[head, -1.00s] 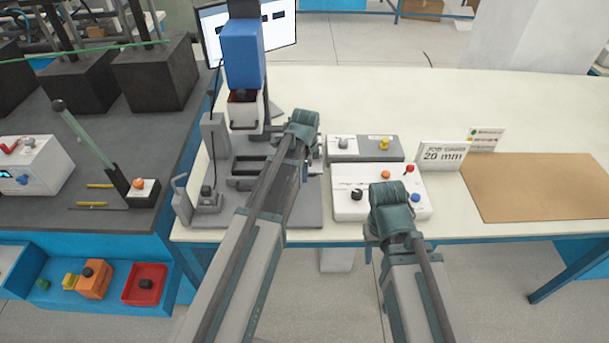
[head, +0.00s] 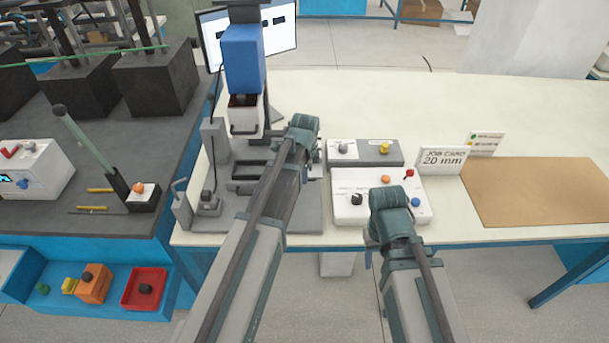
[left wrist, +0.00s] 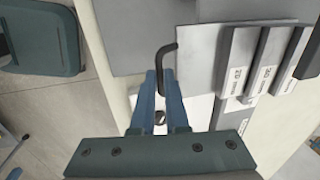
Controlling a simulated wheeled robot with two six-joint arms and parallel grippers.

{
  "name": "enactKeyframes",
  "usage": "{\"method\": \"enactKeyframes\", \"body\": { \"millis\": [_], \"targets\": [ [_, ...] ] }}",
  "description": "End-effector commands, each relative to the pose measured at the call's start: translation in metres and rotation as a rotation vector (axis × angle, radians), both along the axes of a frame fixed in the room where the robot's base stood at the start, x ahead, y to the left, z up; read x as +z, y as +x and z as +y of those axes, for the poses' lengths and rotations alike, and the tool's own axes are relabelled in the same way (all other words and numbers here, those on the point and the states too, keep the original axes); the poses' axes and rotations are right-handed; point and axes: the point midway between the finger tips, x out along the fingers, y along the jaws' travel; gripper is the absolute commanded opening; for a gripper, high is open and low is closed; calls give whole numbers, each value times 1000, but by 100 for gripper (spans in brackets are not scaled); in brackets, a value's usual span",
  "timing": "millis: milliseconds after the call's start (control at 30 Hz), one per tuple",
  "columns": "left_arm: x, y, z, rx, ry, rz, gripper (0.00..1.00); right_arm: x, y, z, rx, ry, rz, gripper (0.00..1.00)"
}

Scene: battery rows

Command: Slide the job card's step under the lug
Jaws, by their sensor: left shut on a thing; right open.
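The job card (head: 443,159) stands on the table and reads 20 mm. My left gripper (head: 303,133) is over the grey fixture plate; its fingers point away from the head camera. In the left wrist view my left gripper (left wrist: 160,80) is shut on a dark rod with a bent end (left wrist: 166,52). Grey labelled step blocks lie side by side right of it; one label looks like 20 mm (left wrist: 236,72) and its neighbour like 30 mm (left wrist: 264,70). They are apart from the fingers. I cannot make out the lug.
A white control box (head: 345,211) with coloured knobs and a grey box (head: 372,159) stand right of my left arm. A blue-headed press (head: 243,60) stands behind the fixture. A brown mat (head: 540,190) lies on the right. The table's back right is clear.

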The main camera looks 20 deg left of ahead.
Motion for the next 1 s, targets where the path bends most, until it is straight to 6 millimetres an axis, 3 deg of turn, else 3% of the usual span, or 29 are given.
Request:
{"method": "enactKeyframes", "body": {
  "millis": [833, 1000],
  "targets": [
    [0, 1, 0, 0, 0, 0, 0, 0, 0, 0, 0, 0, 0, 50],
    [0, 19, 5, 1, 0, 0, 0, 0, 0, 0, 0, 0, 0, 50]
  ]
}}
